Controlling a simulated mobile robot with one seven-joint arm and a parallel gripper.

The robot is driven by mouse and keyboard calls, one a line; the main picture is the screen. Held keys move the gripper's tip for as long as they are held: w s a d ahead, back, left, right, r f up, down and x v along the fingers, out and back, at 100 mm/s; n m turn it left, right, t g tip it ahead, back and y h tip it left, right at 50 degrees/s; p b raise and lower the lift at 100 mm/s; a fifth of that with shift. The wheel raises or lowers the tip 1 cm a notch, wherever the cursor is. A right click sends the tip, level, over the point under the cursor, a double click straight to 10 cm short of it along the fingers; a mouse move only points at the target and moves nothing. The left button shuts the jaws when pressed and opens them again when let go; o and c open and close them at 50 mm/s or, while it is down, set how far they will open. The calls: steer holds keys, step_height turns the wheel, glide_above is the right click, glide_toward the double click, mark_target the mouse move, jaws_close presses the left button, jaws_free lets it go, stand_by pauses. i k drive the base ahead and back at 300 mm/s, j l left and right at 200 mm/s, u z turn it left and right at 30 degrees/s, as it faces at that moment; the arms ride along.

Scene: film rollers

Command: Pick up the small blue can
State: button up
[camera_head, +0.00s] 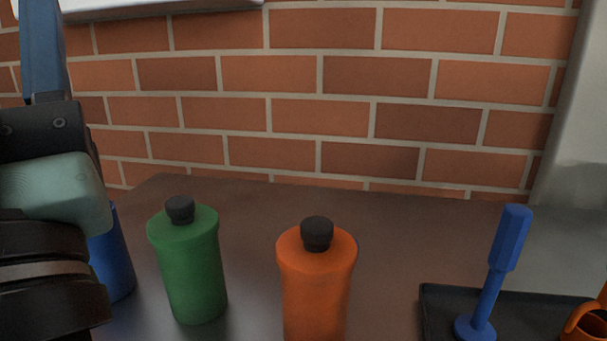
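A blue rounded thing (115,262) stands on the counter at the lower left. It looks like the side of a can or bottle; its top and left side are hidden behind my arm. My gripper (50,200) is in the left foreground as dark and pale teal parts, overlapping the blue thing in the picture. Its fingertips cannot be made out, so I cannot tell whether it is open or touching anything. A thin blue edge shows just right of the orange bottle's shoulder; what it belongs to is hidden.
A green bottle (188,265) and an orange bottle (316,280), both black-capped, stand upright on the dark counter (250,215). At right, a black tray (540,310) holds a blue upright tool (508,240) and an orange mug (588,322). A brick wall (320,110) closes the back.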

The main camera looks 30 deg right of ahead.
mark_target(110, 259)
steer(key=k+l+z, duration=0.5)
steer(key=k+j+z, duration=0.1)
steer(key=z, duration=1.35)
